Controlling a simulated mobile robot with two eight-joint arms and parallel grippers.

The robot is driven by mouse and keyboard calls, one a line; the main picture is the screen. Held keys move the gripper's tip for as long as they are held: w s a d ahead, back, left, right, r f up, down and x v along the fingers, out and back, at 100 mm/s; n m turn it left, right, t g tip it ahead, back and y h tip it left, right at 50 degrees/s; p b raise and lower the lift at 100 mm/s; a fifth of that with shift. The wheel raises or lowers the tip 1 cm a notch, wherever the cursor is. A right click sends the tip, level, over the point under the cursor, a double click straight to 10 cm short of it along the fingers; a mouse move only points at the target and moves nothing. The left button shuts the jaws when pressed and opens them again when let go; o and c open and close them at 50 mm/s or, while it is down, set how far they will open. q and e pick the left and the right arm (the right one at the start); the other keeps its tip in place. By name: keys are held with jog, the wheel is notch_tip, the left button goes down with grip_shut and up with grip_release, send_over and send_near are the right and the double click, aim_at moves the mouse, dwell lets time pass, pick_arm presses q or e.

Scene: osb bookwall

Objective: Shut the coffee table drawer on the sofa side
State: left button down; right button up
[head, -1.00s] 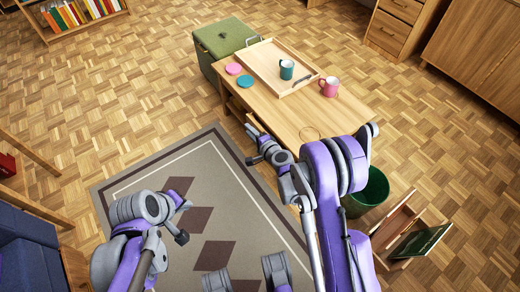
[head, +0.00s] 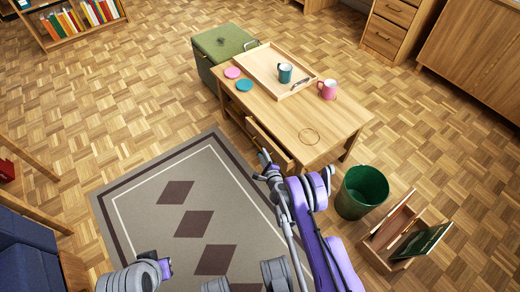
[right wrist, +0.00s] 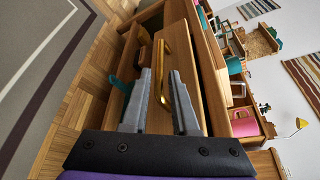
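The coffee table (head: 335,120) stands in the middle of the head view. Its drawer (head: 267,141) on the rug side, facing the blue sofa (head: 35,255), sticks out a little. My right gripper (head: 264,160) is low at the near end of the drawer front. In the right wrist view the right gripper (right wrist: 160,75) is open, with the drawer's brass handle (right wrist: 160,68) showing between its fingertips. I cannot tell whether the fingers touch it.
On the table are a tray (head: 262,73) with a teal mug (head: 285,73), a pink mug (head: 327,89) and two coasters. A green bin (head: 362,192) and a wooden rack (head: 385,235) stand right of my right arm. The rug (head: 150,190) is clear.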

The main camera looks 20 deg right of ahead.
aim_at(260, 148)
jog(key=b+x, duration=0.1)
jog(key=x, duration=0.4)
jog(key=shift+w, duration=0.1)
grip_shut()
dwell(1.3)
